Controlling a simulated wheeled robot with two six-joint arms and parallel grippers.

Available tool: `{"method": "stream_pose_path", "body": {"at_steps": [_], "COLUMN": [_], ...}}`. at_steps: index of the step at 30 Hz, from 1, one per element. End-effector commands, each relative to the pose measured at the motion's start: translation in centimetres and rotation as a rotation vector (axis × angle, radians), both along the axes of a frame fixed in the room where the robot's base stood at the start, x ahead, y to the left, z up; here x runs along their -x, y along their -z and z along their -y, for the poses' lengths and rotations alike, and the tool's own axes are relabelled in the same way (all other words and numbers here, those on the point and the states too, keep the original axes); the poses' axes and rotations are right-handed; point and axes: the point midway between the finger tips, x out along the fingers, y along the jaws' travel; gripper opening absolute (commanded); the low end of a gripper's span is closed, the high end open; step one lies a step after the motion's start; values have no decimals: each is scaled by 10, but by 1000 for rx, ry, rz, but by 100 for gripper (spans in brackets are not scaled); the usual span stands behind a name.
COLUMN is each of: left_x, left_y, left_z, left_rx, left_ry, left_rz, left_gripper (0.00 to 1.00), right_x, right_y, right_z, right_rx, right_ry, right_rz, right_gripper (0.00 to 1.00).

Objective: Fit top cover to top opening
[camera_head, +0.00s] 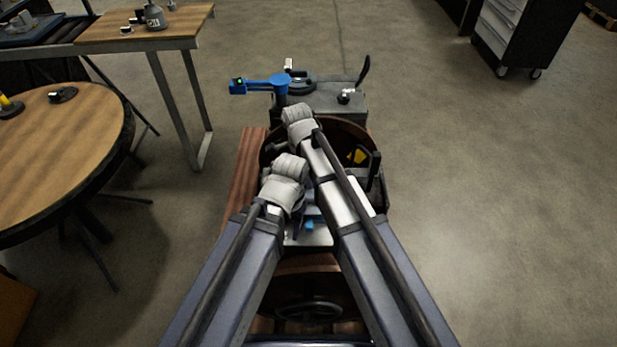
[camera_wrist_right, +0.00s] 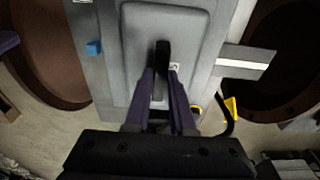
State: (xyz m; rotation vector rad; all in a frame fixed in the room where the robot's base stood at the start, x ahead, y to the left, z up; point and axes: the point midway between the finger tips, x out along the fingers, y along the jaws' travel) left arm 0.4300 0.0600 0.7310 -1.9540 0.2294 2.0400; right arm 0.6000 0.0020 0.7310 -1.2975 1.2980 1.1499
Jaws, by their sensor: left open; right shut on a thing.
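In the right wrist view, the top cover is a light grey panel (camera_wrist_right: 140,32) with rounded corners and a black handle (camera_wrist_right: 162,58) in its middle. My right gripper (camera_wrist_right: 163,72) is shut on this handle. The grey engine body (camera_wrist_right: 113,72) shows around and behind the panel; I cannot tell whether the panel is seated in the top opening, which I cannot see. In the head view my right gripper (camera_head: 297,115) is the upper one, over the engine's far part. My left gripper (camera_head: 289,170) is open, lower and nearer. The fingertips of both are hidden there.
Brown flywheels (camera_wrist_right: 38,50) flank the engine. A small blue part (camera_wrist_right: 93,47) and a yellow part (camera_wrist_right: 231,108) are close by. A blue fixture (camera_head: 262,85) stands beyond the engine. A round table (camera_head: 60,150) is at left.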

Motion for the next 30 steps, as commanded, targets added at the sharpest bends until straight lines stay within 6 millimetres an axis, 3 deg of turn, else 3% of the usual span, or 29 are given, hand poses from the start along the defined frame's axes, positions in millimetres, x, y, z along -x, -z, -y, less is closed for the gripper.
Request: {"method": "stream_pose_path", "body": {"at_steps": [30], "left_x": [0], "left_y": [16], "left_z": [0], "left_rx": [0], "left_ry": [0], "left_rz": [0], "left_gripper": [56], "right_x": [0], "right_y": [16], "right_z": [0], "right_rx": [0], "right_ry": [0], "right_rz": [0], "right_gripper": [0]}}
